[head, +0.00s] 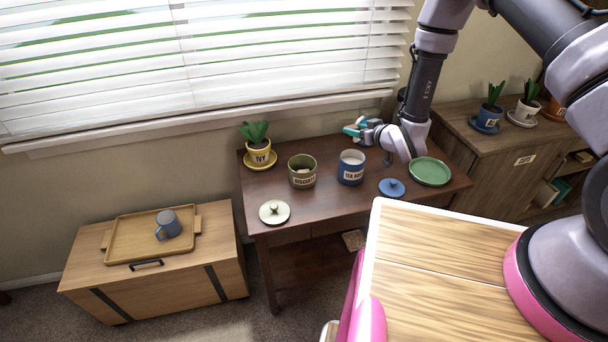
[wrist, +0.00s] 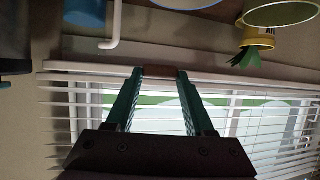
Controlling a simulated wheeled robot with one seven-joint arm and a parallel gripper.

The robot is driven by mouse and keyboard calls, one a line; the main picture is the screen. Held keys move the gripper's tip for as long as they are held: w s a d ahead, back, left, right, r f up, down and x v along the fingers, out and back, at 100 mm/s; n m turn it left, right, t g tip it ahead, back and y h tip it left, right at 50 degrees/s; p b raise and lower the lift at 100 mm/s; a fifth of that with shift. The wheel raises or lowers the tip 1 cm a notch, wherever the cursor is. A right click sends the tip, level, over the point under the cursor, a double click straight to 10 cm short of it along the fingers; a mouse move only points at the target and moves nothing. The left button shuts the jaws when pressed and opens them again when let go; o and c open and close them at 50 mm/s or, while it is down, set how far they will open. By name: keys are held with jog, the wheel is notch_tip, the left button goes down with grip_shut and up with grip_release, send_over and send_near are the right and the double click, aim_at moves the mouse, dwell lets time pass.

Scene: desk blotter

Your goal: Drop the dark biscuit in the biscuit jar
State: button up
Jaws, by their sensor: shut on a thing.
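My gripper (head: 352,130) is above the back edge of the dark desk, behind the tea bags jar, with its teal fingers pointing left. In the wrist view, it is shut on the dark biscuit (wrist: 155,72), a small brown piece between the fingertips. I cannot make out the biscuit in the head view. The olive biscuit jar (head: 302,179) stands open on the desk, to the left of and below my gripper in the picture. Its rim also shows at the top right of the wrist view (wrist: 282,20). A cream lid (head: 274,212) lies in front of the jar.
The blue tea bags jar (head: 351,174) stands open right of the biscuit jar. A blue lid (head: 392,188) and green plate (head: 429,172) lie further right. A yellow ivy pot (head: 259,153) stands at back left. The window blinds (head: 200,60) hang behind the desk (head: 325,203).

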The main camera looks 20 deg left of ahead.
aim_at(313, 161)
jog(key=s+a+f+n+g+y, duration=0.25)
jog(key=s+a, duration=0.55)
jog(key=a, duration=0.4)
jog(key=shift+n, duration=0.25)
jog(key=shift+s+d+f, duration=0.1)
jog(key=shift+f, duration=1.5)
jog(key=shift+s+f, duration=0.1)
jog(key=shift+f, duration=1.45)
jog(key=o, duration=1.4)
jog(key=shift+c, duration=0.2)
jog(key=shift+d, duration=0.1)
jog(key=v, duration=1)
jog(key=shift+s+d+r, duration=0.2)
jog(key=shift+d+r, duration=0.05)
